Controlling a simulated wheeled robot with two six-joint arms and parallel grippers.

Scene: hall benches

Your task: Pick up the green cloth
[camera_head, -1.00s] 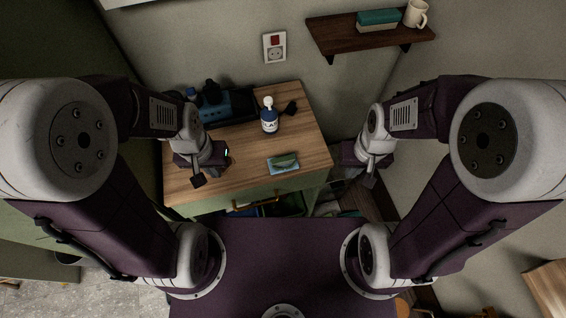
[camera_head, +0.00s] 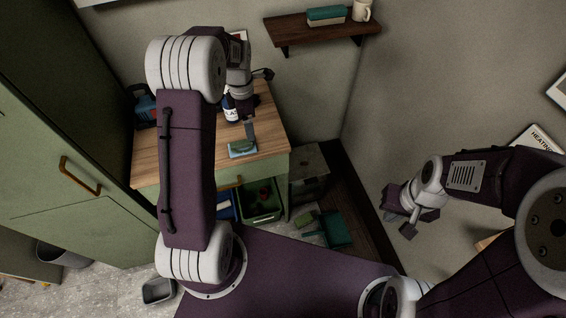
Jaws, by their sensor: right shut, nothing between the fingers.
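A small green piece (camera_head: 241,145), which looks like the green cloth, lies on a light blue item (camera_head: 236,154) near the front edge of the wooden bench top. My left gripper (camera_head: 250,134) hangs over the bench just above and beside the green piece. One dark finger shows there; contact with the piece and the jaw opening cannot be made out. My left arm covers the left part of the bench. My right gripper (camera_head: 403,222) is shut and empty, to the right of the bench in front of the wall.
A white and blue bottle (camera_head: 231,110) stands behind the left gripper. A shelf (camera_head: 325,34) is on the wall, and a green cabinet (camera_head: 50,150) stands at left.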

